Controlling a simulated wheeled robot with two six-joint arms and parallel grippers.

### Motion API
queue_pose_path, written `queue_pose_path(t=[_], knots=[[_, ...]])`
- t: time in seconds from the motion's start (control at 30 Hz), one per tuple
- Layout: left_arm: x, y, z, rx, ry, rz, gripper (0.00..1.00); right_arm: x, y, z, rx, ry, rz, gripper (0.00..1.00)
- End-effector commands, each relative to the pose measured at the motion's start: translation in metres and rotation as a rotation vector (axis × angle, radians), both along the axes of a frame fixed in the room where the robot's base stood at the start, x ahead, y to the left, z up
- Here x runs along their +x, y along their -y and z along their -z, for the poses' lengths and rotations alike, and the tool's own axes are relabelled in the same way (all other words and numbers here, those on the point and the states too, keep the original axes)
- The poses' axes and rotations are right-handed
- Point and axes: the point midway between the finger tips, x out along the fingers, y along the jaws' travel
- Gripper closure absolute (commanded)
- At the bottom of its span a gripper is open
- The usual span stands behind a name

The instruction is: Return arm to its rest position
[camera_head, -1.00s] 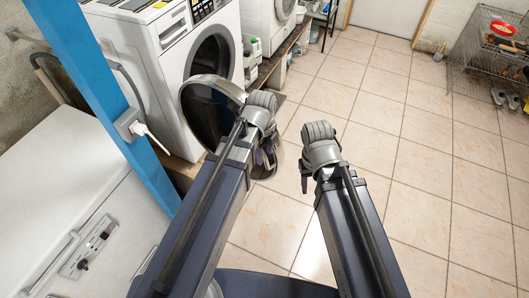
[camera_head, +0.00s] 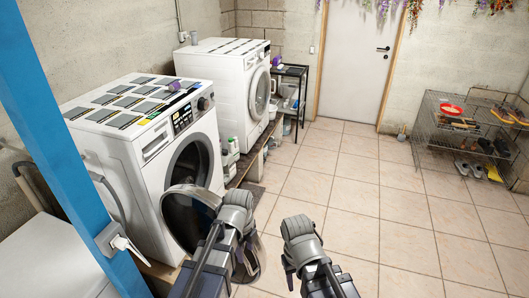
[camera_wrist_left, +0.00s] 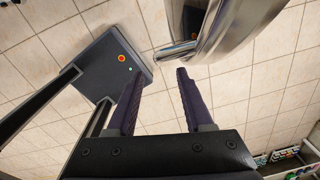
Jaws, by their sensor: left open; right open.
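Both my arms are folded in front of me at the bottom of the head view. My left gripper (camera_head: 248,262) hangs below its grey wrist, beside the open round door (camera_head: 178,222) of the nearer washing machine (camera_head: 140,150). In the left wrist view, my left gripper (camera_wrist_left: 160,70) has its two dark fingers apart with nothing between them. The shiny door rim (camera_wrist_left: 215,35) is close to the fingertips there; I cannot tell whether they touch. My right gripper (camera_head: 289,272) is mostly hidden under its wrist, over the floor, and looks empty.
A second washing machine (camera_head: 232,85) stands farther back on the left. A blue post (camera_head: 55,150) and a white appliance (camera_head: 50,265) are at near left. A wire rack (camera_head: 430,135) with shoes stands at right. The tiled floor (camera_head: 370,210) between is clear.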

Motion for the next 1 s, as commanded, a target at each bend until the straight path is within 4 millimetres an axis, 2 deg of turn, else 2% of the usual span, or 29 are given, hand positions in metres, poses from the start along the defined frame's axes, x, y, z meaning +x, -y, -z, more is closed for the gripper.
queue_pose_path(t=[0.17, 0.27, 0.7, 0.9, 1.0], knots=[[-0.007, 0.004, 0.0, 0.004, -0.007, -0.095, 0.48, 0.0, 0.0, 0.0, 0.0, 0.0, 0.0, 0.5], [-0.016, 0.009, 0.001, 0.011, -0.016, -0.249, 0.48, 0.0, 0.0, 0.001, 0.0, 0.0, 0.0, 0.5], [-0.069, 0.035, 0.003, 0.069, -0.012, -1.224, 0.48, 0.0, 0.0, 0.003, 0.0, 0.0, 0.0, 0.5], [-0.085, 0.042, 0.003, 0.085, 0.014, -1.558, 0.48, 0.0, 0.0, 0.004, 0.0, 0.0, 0.0, 0.5], [-0.089, 0.043, 0.003, 0.088, 0.025, -1.653, 0.48, 0.0, 0.0, 0.004, 0.0, 0.0, 0.0, 0.5]])
